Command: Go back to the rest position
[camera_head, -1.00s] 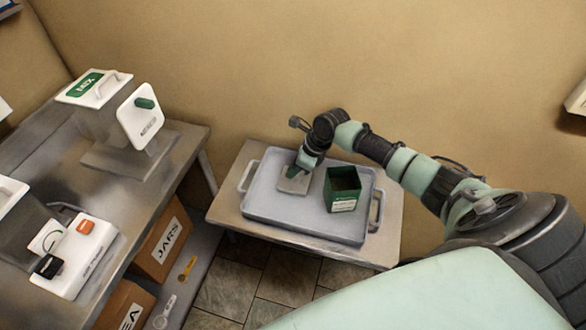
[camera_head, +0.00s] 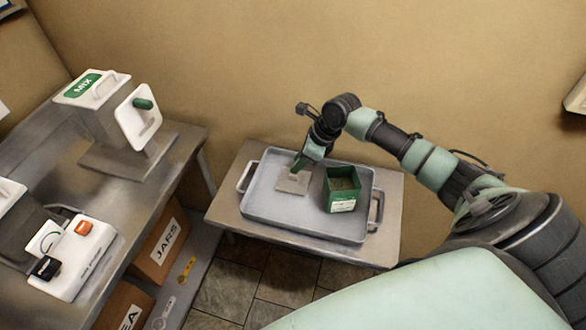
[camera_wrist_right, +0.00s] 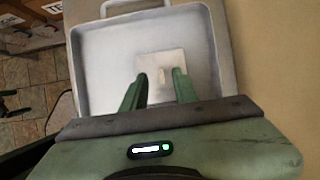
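My right gripper (camera_head: 299,164) is above the grey tray (camera_head: 262,212), over a flat light square plate (camera_head: 292,183) lying in the tray's left part. In the right wrist view the two green fingers of the gripper (camera_wrist_right: 159,76) are apart with nothing between them. The square plate (camera_wrist_right: 160,65) lies beyond the fingertips on the tray floor, with a small mark at its middle. A green open box (camera_head: 342,190) with a white label stands in the tray's right part, with brownish contents. My left gripper is in neither view.
The tray stands on a small table (camera_head: 222,208) against the tan wall. At left, a metal bench (camera_head: 40,165) carries a machine with a green MIX label (camera_head: 84,85) and a white box with orange and black switches (camera_head: 72,262). Boxes, one marked JARS (camera_head: 163,244), sit below.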

